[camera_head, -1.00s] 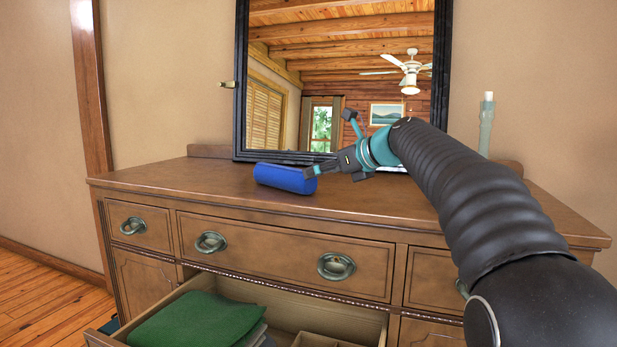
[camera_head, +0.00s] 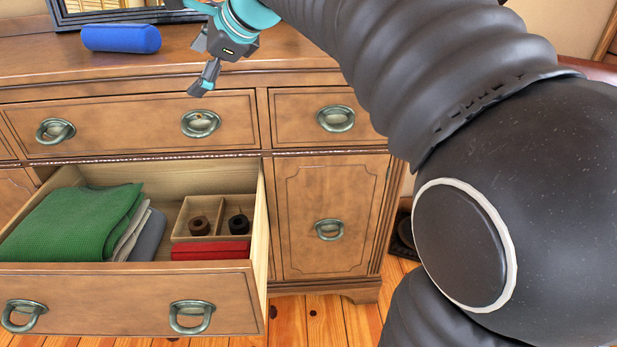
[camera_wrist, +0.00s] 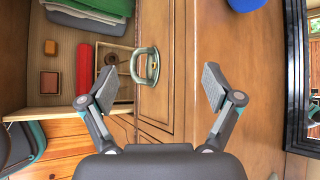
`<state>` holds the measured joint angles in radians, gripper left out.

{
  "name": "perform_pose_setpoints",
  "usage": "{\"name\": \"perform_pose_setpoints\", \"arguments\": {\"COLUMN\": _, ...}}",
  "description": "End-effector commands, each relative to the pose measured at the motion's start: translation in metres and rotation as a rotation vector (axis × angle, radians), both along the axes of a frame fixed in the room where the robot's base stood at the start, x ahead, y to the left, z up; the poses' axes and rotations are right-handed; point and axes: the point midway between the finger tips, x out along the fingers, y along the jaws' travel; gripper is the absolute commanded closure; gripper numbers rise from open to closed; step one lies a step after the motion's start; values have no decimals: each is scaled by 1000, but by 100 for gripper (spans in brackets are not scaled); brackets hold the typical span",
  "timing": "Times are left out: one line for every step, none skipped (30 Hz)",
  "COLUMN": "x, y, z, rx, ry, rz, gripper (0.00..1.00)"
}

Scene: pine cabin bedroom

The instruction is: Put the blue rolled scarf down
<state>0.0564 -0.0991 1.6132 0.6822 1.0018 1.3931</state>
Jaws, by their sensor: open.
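The blue rolled scarf (camera_head: 121,38) lies on the dresser top (camera_head: 60,68), near the foot of the mirror, in the head view. Only its edge shows at the top of the wrist view (camera_wrist: 247,4). My gripper (camera_head: 198,43) is open and empty, to the right of the scarf and apart from it, by the dresser's front edge. In the wrist view its two spread fingers (camera_wrist: 157,82) have nothing between them.
Below, a drawer (camera_head: 120,285) stands open, holding a folded green cloth (camera_head: 75,222), grey cloths, a red item (camera_head: 211,250) and a divided box (camera_head: 222,205) with two small dark things. A black-framed mirror (camera_head: 58,12) stands on the dresser. Bare dresser top surrounds the scarf.

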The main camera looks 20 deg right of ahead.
Motion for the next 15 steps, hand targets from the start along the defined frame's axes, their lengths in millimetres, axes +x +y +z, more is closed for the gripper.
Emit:
{"name": "perform_pose_setpoints", "arguments": {"x": -26, "y": -4, "z": -15, "rx": -113, "ry": -35, "rz": 64, "gripper": 10}}
{"name": "perform_pose_setpoints", "arguments": {"x": -40, "y": -7, "z": -24, "rx": -185, "ry": -58, "rz": 107, "gripper": 10}}
{"name": "perform_pose_setpoints", "arguments": {"x": -59, "y": -12, "z": -38, "rx": -281, "ry": -84, "rz": 167, "gripper": 10}}
{"name": "perform_pose_setpoints", "arguments": {"x": -72, "y": -16, "z": -48, "rx": -352, "ry": -104, "rz": 215, "gripper": 10}}
{"name": "perform_pose_setpoints", "arguments": {"x": -86, "y": -20, "z": -59, "rx": -422, "ry": -121, "rz": 264, "gripper": 10}}
{"name": "perform_pose_setpoints", "arguments": {"x": -104, "y": -25, "z": -73, "rx": -514, "ry": -144, "rz": 332, "gripper": 10}}
{"name": "perform_pose_setpoints", "arguments": {"x": -118, "y": -30, "z": -84, "rx": -583, "ry": -159, "rz": 387, "gripper": 10}}
{"name": "perform_pose_setpoints", "arguments": {"x": -132, "y": -34, "z": -95, "rx": -650, "ry": -174, "rz": 444, "gripper": 10}}
{"name": "perform_pose_setpoints", "arguments": {"x": -150, "y": -39, "z": -110, "rx": -738, "ry": -191, "rz": 521, "gripper": 10}}
{"name": "perform_pose_setpoints", "arguments": {"x": -163, "y": -44, "z": -122, "rx": -804, "ry": -204, "rz": 581, "gripper": 10}}
{"name": "perform_pose_setpoints", "arguments": {"x": -176, "y": -48, "z": -133, "rx": -867, "ry": -216, "rz": 642, "gripper": 10}}
{"name": "perform_pose_setpoints", "arguments": {"x": -193, "y": -54, "z": -148, "rx": -947, "ry": -231, "rz": 723, "gripper": 10}}
{"name": "perform_pose_setpoints", "arguments": {"x": -205, "y": -59, "z": -159, "rx": -1003, "ry": -239, "rz": 783, "gripper": 10}}
{"name": "perform_pose_setpoints", "arguments": {"x": -216, "y": -63, "z": -170, "rx": -1055, "ry": -247, "rz": 842, "gripper": 10}}
{"name": "perform_pose_setpoints", "arguments": {"x": -229, "y": -68, "z": -183, "rx": -1117, "ry": -256, "rz": 916, "gripper": 10}}
